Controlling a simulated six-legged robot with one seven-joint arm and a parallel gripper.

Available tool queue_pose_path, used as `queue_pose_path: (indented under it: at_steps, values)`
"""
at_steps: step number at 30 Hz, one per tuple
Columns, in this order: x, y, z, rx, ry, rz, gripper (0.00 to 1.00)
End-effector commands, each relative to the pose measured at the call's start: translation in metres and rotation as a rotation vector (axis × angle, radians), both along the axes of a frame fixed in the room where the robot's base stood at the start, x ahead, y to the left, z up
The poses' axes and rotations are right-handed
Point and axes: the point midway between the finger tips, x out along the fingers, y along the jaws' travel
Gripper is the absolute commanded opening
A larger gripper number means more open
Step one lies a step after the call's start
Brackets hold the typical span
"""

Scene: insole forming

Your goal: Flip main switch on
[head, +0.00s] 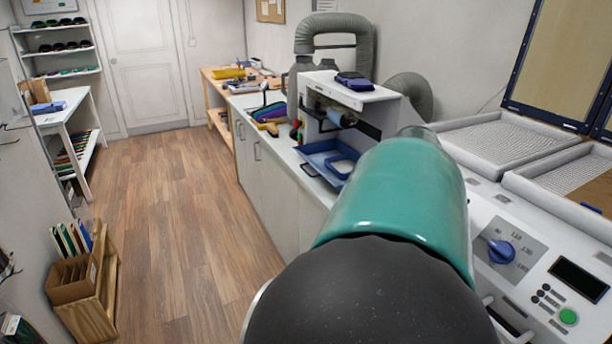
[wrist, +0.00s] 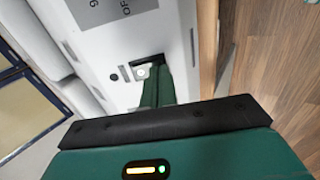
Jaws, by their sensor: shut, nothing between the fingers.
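In the wrist view, my gripper (wrist: 157,82) has its green fingers together, with nothing seen between them. They point at the white face of a machine. A grey label plate (wrist: 112,10) with partly cut-off lettering that seems to read "OF" is at the top of that view, beyond the fingertips. A small pale round part (wrist: 142,72) with dark marks beside it is right at the fingertips; I cannot tell whether they touch it. The main switch itself is not clearly identifiable. In the head view my own arm hides the gripper.
In the head view, the white machine's panel at right carries a blue rotary knob (head: 501,251), a green button (head: 568,316) and a dark display (head: 579,279). A blue tray (head: 318,151) sits left of my arm. The wooden floor (head: 180,215) is mostly clear; a wooden crate (head: 92,305) stands lower left.

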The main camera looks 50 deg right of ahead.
Motion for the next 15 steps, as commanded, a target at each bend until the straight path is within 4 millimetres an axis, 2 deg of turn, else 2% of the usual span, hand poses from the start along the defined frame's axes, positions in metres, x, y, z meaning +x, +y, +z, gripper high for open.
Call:
queue_pose_path:
  at_steps: [15]
  values:
    - [-0.0006, -0.0029, -0.0053, -0.001, 0.001, 0.002, 0.00]
